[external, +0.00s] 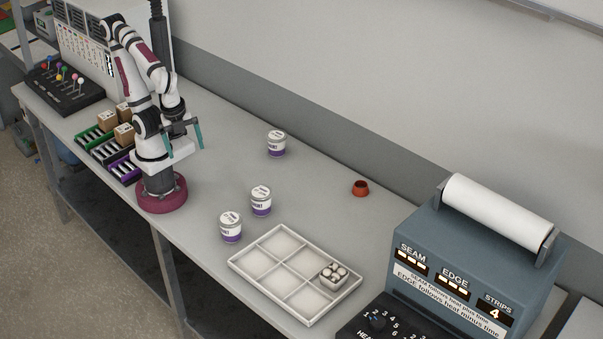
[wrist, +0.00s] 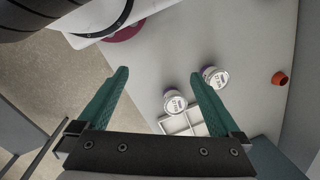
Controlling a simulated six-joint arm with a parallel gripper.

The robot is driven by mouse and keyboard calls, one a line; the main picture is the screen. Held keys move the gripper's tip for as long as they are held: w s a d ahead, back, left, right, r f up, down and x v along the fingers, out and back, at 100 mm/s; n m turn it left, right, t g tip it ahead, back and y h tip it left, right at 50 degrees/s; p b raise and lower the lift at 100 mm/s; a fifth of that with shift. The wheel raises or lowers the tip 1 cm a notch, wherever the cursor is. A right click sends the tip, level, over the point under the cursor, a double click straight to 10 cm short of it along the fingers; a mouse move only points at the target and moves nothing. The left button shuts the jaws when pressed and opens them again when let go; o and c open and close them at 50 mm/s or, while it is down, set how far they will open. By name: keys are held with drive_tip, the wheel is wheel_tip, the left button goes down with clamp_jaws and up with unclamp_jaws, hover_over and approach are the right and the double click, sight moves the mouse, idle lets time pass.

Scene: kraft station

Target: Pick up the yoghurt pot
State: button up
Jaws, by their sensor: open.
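Three similar white pots with purple lower bands stand upright on the bench: one at the back (external: 277,144), one in the middle (external: 260,201) and one at the front (external: 230,228). Their lettering is too small to read surely, so I cannot tell which is the yoghurt pot. My gripper (external: 186,153) is open and empty, above the bench to the left of all three. In the wrist view, two pots show beyond my open fingers (wrist: 158,72): one (wrist: 174,103) between them and one (wrist: 215,77) partly behind the right finger. The third is not visible there.
A white divided tray (external: 249,280) lies in front, with a small cluster of round items (external: 333,276) in one compartment. A small orange cup (external: 360,188) stands right of the pots. A blue-grey machine (external: 440,275) stands at the right. Bare bench surrounds the back pot.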

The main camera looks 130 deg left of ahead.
idle(0.3)
drive_tip(key=n+t+h, duration=1.1)
drive_tip(key=n, duration=2.3)
approach(230, 216)
drive_tip(key=shift+m+g+y, duration=0.3)
drive_tip(key=x, duration=0.9)
drive_tip(key=shift+w+d+r, duration=0.25)
drive_tip(key=shift+d+r, duration=0.05)
drive_tip(key=shift+r, duration=0.1)
drive_tip(key=c, duration=1.2)
